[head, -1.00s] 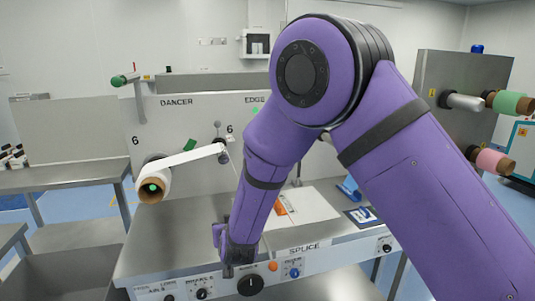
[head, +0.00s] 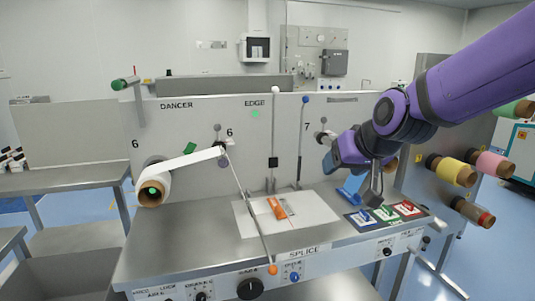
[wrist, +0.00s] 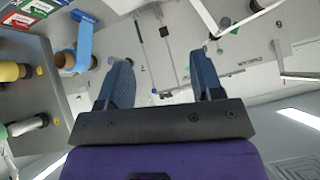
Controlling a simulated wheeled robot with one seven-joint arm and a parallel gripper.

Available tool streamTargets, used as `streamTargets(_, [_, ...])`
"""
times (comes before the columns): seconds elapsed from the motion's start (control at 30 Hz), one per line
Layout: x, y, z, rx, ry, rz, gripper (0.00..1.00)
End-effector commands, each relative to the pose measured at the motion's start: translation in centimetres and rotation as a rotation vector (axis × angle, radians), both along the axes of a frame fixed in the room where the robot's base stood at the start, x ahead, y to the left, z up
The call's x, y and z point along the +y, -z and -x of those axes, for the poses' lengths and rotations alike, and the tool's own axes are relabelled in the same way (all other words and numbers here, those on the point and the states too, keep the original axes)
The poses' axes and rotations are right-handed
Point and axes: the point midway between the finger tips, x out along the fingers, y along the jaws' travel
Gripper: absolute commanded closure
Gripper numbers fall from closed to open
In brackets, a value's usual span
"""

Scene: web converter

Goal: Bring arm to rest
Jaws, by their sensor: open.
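My purple arm reaches in from the upper right in the head view.
Colored cards (head: 385,213) lie at the table's right side. An orange tool (head: 277,208) lies on a white sheet (head: 248,222). A white web roll (head: 180,176) is at left. Rolls on a rack, including a yellow one (head: 452,170), stand close to the right of my arm.

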Motion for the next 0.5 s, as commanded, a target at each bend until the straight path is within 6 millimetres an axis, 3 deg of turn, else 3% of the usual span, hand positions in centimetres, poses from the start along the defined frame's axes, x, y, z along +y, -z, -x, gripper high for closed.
streamTargets(0.2, [-5.8, -2.4, 6.6, 0.074, 0.043, 0.048, 0.40])
streamTargets(0.5, [-12.0, -3.1, 16.6, 0.191, 0.132, 0.132, 0.40])
